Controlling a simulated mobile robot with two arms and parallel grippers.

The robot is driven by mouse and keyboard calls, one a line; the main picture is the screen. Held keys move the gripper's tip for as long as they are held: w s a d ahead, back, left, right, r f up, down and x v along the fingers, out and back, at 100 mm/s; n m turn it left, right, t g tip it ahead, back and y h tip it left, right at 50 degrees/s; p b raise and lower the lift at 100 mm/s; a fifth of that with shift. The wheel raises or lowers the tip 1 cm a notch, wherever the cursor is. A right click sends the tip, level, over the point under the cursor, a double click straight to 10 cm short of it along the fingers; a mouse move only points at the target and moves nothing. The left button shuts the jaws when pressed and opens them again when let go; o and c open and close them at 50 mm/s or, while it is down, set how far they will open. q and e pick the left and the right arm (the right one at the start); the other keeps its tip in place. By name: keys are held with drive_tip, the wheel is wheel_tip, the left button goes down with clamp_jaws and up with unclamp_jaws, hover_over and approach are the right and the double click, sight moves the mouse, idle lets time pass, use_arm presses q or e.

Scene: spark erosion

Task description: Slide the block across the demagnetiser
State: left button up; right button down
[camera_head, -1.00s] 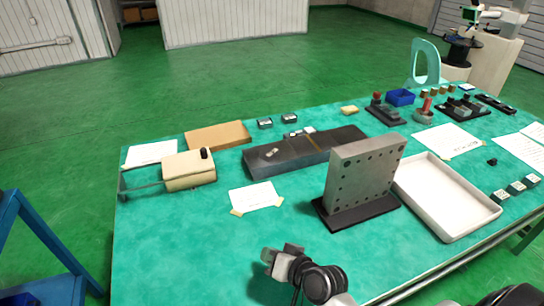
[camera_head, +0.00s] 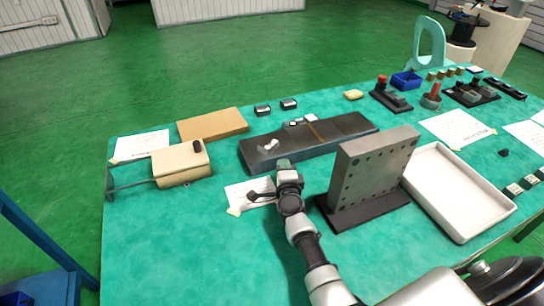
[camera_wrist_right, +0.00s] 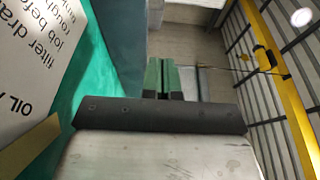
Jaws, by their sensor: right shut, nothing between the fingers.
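A cream box with a black knob (camera_head: 180,163), which looks like the demagnetiser, sits at the left of the teal table with a cable beside it. A long dark slab (camera_head: 355,126) lies behind my gripper. A small silvery piece (camera_head: 271,145) and small pale pieces (camera_head: 298,122) rest on it; I cannot tell which thing is the block. My right gripper (camera_head: 284,164) is over the table at the slab's near side, right of the cream box. In the right wrist view its green-padded fingers (camera_wrist_right: 163,78) are together and empty. My left gripper is not in view.
An upright grey plate with holes (camera_head: 375,165) stands close to the right of my right arm, with a white tray (camera_head: 455,190) beyond it. A taped paper (camera_head: 238,196) lies under the gripper. A brown board (camera_head: 212,124) lies behind the cream box. The front left of the table is clear.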

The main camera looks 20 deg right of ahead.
sight(267, 150)
drive_tip(key=w+b, duration=0.1)
drive_tip(key=w, duration=0.3)
drive_tip(key=shift+w+a, duration=0.1)
drive_tip(key=shift+w, duration=0.15)
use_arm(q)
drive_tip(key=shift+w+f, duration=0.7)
use_arm(e)
drive_tip(key=shift+w+a, duration=0.35)
drive_tip(key=shift+w, duration=0.3)
drive_tip(key=shift+w+a+b, duration=0.4)
drive_tip(key=shift+w+b, duration=0.15)
drive_tip(key=shift+w, duration=0.35)
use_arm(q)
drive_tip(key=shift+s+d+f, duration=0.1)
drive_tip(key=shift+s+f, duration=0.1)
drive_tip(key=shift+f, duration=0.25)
